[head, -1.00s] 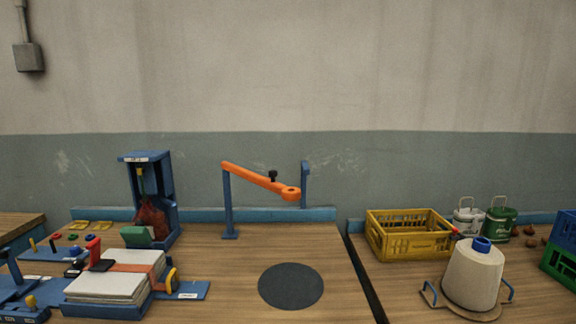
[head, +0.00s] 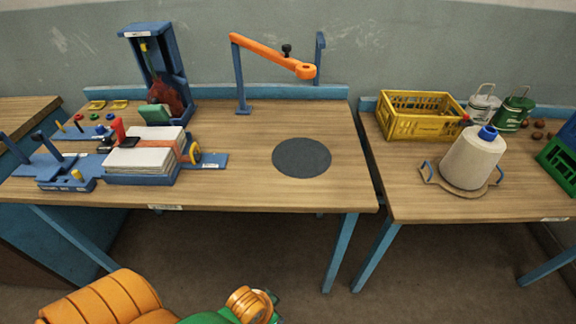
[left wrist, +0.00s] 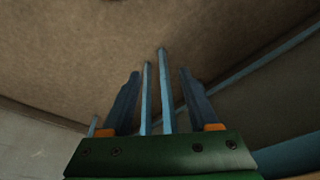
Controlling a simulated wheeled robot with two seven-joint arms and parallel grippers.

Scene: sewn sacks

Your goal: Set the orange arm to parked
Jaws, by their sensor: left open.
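The orange arm (head: 272,56) is mounted on a blue post (head: 240,78) at the back of the left table in the head view. It slopes down to the right, with a ringed end and a black knob (head: 287,49) on top. Its free end lies in front of a second blue post (head: 319,56). No gripper is near it. My left gripper (left wrist: 160,85) shows in the left wrist view, open and empty, with table legs and floor beyond its fingers. My right gripper is not in view.
A dark round mat (head: 301,158) lies on the left table (head: 235,180). A blue stand (head: 150,65) and a white stack (head: 142,152) are on its left. The right table holds a yellow crate (head: 417,126) and a cone of thread (head: 472,160).

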